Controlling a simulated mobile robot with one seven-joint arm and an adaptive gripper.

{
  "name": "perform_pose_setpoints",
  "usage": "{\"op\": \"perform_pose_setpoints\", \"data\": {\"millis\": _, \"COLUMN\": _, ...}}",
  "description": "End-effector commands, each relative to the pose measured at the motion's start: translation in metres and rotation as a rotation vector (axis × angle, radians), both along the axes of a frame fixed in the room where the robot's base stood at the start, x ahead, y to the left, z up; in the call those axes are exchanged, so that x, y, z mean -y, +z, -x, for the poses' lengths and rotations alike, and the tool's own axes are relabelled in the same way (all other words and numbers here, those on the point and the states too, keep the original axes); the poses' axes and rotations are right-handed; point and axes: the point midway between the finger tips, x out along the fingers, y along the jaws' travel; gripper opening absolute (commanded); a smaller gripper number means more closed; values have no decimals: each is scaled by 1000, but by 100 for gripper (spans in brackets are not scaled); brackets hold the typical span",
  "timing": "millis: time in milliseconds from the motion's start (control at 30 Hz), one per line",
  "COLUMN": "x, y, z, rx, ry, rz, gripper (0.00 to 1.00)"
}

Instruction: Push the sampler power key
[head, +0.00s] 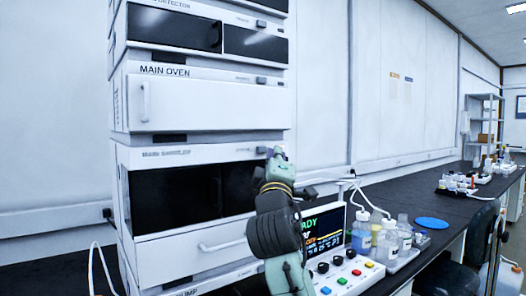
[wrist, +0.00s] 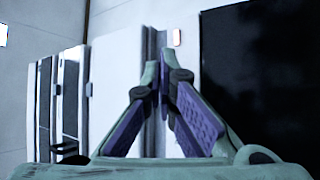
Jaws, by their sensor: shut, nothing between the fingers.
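The main sampler (head: 192,157) is the white unit with a dark window below the main oven in the head view. Its power key (head: 262,150) is a small piece at the right of its top strip, partly covered by my gripper (head: 274,153). In the wrist view, a small pale pinkish key (wrist: 177,37) sits on the white strip beside the dark window (wrist: 250,60). My gripper (wrist: 163,76) is shut and empty, with its fingertips just below that key in the picture. I cannot tell whether the fingertips touch the panel.
The main oven (head: 200,103) is above the sampler, with a similar key (head: 261,80). A control box with a screen and coloured buttons (head: 340,270) stands at the right, close to my arm. Bottles (head: 387,243) in a tray stand beyond it on the black bench.

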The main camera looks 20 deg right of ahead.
Motion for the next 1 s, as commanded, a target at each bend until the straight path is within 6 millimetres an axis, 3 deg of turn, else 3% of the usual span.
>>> {"op": "perform_pose_setpoints", "data": {"millis": 533, "x": 19, "y": -1, "z": 49, "rx": 0, "ry": -1, "rz": 0, "gripper": 0}}
{"op": "perform_pose_setpoints", "data": {"millis": 1000, "x": 20, "y": 0, "z": 54, "rx": 0, "ry": -1, "rz": 0, "gripper": 0}}
